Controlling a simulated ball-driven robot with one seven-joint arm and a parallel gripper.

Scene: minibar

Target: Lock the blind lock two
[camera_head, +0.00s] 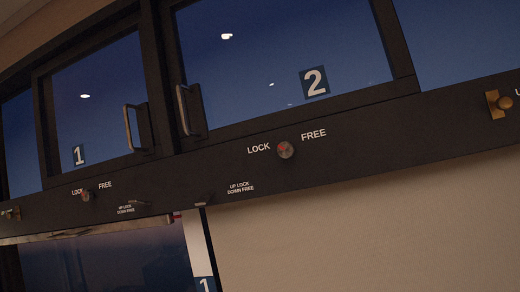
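The window marked 2 (316,82) is in the upper middle of the tilted view. Below it, on the dark rail, is a small round knob (286,149) between the words LOCK on its left and FREE on its right. A reddish mark shows on the knob's left part; its exact setting is too small to tell. A small lever (204,202) sits lower left of it, beside a label reading UP LOCK DOWN FREE (241,188). My gripper is not in view.
At left is the window marked 1 (79,155) with its own knob (87,196) and small lever (139,203). Two handles (131,127) (184,109) project between the windows. A brass fitting (495,104) is at far right. A plain beige panel (370,230) lies below.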

